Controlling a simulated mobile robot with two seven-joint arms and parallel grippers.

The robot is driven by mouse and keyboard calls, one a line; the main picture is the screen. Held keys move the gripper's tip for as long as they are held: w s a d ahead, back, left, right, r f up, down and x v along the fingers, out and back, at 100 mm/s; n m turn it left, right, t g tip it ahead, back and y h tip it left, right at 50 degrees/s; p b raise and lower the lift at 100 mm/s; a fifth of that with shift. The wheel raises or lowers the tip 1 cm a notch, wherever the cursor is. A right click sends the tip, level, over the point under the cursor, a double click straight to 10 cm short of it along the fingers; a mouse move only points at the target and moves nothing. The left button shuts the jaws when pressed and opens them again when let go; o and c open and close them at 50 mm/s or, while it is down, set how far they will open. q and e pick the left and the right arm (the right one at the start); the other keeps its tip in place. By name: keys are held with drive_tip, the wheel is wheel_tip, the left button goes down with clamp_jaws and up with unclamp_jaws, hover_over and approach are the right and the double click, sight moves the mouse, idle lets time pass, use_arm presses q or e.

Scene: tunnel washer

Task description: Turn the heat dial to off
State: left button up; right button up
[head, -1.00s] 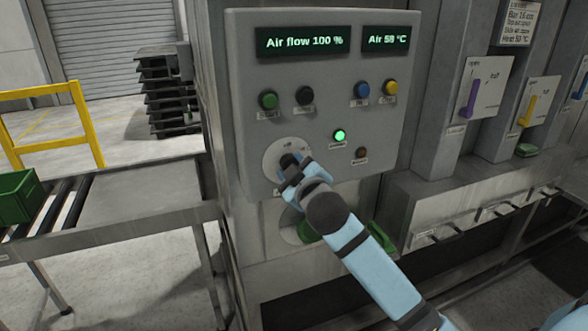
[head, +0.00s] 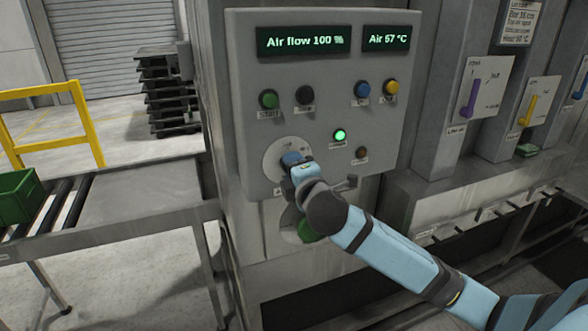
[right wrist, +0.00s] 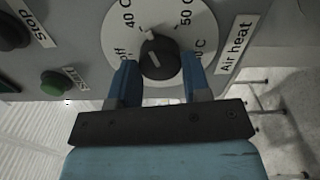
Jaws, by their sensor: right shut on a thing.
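The air heat dial has a round pale plate (head: 272,154) low on the left of the grey control panel. My left gripper is not in view.
The panel (head: 320,100) has displays reading "Air flow 100 %" and "Air 57 °C" (head: 386,38), several buttons and a lit green lamp (head: 340,135). A green part (head: 308,230) sits below the dial. Levers stand right; a roller table (head: 120,210) stands left.

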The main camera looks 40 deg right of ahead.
drive_tip(key=shift+w+d+r+n, duration=0.1)
drive_tip(key=shift+r+n, duration=0.05)
drive_tip(key=shift+n, duration=3.35)
drive_tip(key=shift+d+r+n, duration=0.1)
drive_tip(key=shift+r+n, duration=0.05)
drive_tip(key=shift+n, duration=3.35)
drive_tip(key=o, duration=0.9)
drive_tip(key=shift+a+f, duration=0.1)
drive_tip(key=shift+f, duration=0.1)
drive_tip(key=shift+f, duration=0.15)
